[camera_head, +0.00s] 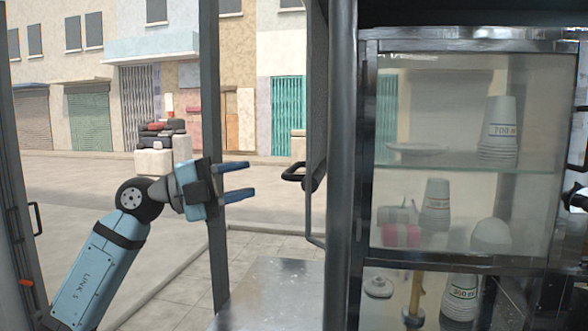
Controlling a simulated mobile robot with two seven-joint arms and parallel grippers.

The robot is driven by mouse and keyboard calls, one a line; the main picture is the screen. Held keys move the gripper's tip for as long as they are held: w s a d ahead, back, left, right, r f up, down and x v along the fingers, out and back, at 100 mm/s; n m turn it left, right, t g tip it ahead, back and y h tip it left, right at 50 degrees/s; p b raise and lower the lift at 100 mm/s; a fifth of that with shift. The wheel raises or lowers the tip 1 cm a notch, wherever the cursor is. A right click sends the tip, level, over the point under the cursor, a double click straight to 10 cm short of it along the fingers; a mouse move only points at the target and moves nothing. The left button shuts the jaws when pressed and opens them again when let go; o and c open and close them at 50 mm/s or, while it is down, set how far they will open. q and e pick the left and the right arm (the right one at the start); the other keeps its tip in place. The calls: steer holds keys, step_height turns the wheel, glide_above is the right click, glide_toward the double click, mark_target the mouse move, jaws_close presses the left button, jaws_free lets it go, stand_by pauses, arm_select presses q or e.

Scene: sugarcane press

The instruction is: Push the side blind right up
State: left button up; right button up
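My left gripper (252,180) is open and empty, its two blue fingers pointing right. It is just left of a black handle (293,172), with a visible gap between them. The handle sticks out from a narrow dark frame (316,110) beside a thick upright post. This frame is seen nearly edge-on; I cannot tell for sure whether it is the right side blind. My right gripper cannot be made out.
A glass cabinet (455,160) with stacked cups stands at the right. A thin dark post (210,80) rises behind my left gripper. A metal counter (268,295) lies below. Another black handle (37,218) is at the far left. The street beyond is open.

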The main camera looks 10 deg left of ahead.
mark_target(293, 166)
arm_select(q)
steer(key=x, duration=0.9)
steer(key=shift+w+d+f+p, duration=0.1)
steer(key=shift+d+p, duration=0.05)
steer(key=shift+p, duration=0.15)
jaws_close()
